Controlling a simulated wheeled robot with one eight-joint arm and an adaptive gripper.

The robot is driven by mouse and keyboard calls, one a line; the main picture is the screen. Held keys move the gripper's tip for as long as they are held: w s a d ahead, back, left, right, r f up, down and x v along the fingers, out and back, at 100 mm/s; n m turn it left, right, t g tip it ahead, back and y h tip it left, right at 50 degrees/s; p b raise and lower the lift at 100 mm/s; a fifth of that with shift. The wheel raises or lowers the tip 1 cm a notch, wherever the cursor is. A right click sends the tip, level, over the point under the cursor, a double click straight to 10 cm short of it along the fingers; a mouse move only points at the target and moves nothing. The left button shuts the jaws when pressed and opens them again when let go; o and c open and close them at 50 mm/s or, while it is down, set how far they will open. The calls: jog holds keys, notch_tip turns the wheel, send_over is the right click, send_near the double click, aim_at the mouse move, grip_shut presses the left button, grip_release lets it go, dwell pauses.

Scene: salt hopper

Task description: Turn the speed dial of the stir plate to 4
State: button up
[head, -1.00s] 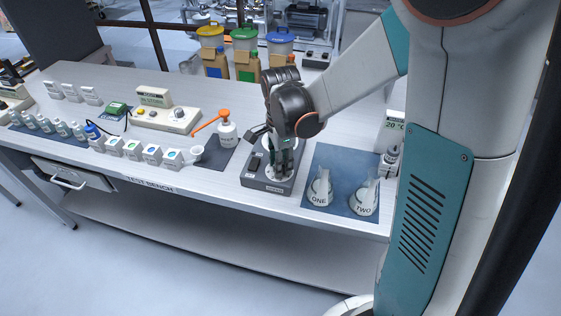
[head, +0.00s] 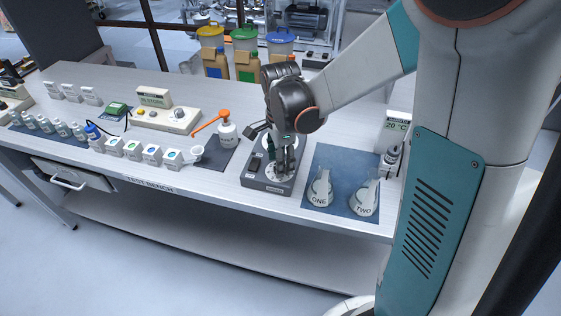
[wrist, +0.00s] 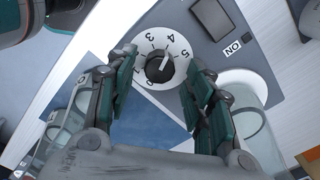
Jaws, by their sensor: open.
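The stir plate (head: 252,181) is a grey box near the front edge of the bench. Its black speed dial (wrist: 158,68) sits on a white disc (wrist: 180,70) with black numbers around it, in the wrist view. A light mark on the knob points up, seemingly near the 4; the exact reading is too small to be sure. My gripper (wrist: 163,88) is open, with its green-padded fingers on either side of the dial, apart from the knob. In the head view my gripper (head: 283,162) is over the plate and partly hides the dial.
A dark rocker switch (wrist: 212,18) lies beside the dial on the plate. Flasks ONE (head: 319,190) and TWO (head: 364,198) stand close by on a blue mat (head: 340,160).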

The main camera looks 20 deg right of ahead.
notch_tip(320, 180, up, 11)
dwell(0.4)
jog(key=s+r+n+t, duration=0.3)
jog(key=s+n+t, duration=0.4)
jog(key=s+n, duration=0.8)
jog(key=n, duration=0.3)
jog(key=shift+a, duration=0.2)
